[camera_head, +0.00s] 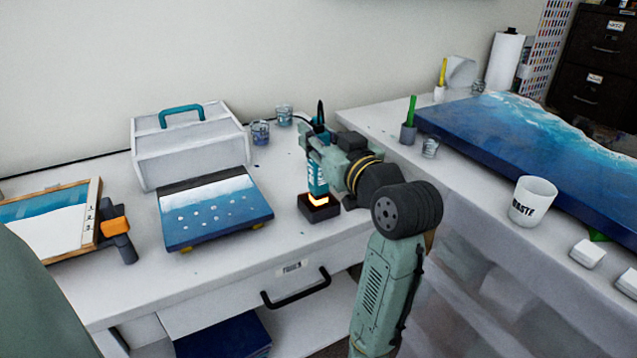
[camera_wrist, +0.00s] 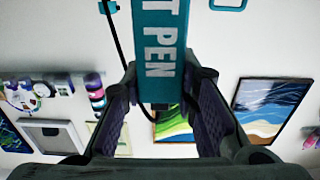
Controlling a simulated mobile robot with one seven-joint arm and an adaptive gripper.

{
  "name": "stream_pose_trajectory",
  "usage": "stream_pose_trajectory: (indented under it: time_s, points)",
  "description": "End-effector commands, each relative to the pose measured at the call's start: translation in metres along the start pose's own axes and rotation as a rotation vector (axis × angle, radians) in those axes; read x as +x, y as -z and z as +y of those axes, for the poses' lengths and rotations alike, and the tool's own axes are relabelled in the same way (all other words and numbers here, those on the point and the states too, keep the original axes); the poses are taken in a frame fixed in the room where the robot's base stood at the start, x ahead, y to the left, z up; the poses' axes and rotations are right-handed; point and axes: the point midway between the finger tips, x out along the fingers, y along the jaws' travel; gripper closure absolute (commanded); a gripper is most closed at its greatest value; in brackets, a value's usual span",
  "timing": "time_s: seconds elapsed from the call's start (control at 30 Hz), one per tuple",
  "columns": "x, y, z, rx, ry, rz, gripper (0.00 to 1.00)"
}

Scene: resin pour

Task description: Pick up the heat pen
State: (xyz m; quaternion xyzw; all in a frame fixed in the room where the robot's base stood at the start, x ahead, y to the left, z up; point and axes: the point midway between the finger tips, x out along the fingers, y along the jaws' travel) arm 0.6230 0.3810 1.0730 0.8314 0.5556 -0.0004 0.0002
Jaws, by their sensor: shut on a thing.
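The heat pen (camera_head: 317,180) is a teal upright tool with white lettering and a dark pointed top. My gripper (camera_head: 319,152) is shut around it from the right, at its upper body. The pen's lower end is at a small dark dock (camera_head: 320,212) with an orange glow; I cannot tell whether it still rests in it. In the wrist view the teal pen body (camera_wrist: 159,35), lettered "PEN", runs between the two dark fingers of my gripper (camera_wrist: 164,88). A thin dark cord (camera_wrist: 114,38) hangs beside it.
A blue painted panel (camera_head: 215,212) and a white case (camera_head: 190,150) stand left of the dock. Glass cups (camera_head: 260,133) are behind. The right table holds a large blue resin slab (camera_head: 500,140) and a waste cup (camera_head: 532,203). The bench in front of the dock is clear.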

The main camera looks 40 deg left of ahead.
Motion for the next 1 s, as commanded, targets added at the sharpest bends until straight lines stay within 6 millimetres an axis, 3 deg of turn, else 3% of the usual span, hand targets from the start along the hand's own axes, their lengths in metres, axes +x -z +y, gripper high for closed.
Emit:
stream_pose_trajectory:
  time_s: [0.3,0.73,1.0]
  points:
    - [0.000,0.000,0.000,0.000,0.000,0.000,1.00]
    - [0.000,0.007,0.000,-0.002,-0.001,0.003,1.00]
    - [-0.001,0.035,0.000,-0.004,-0.001,0.006,1.00]
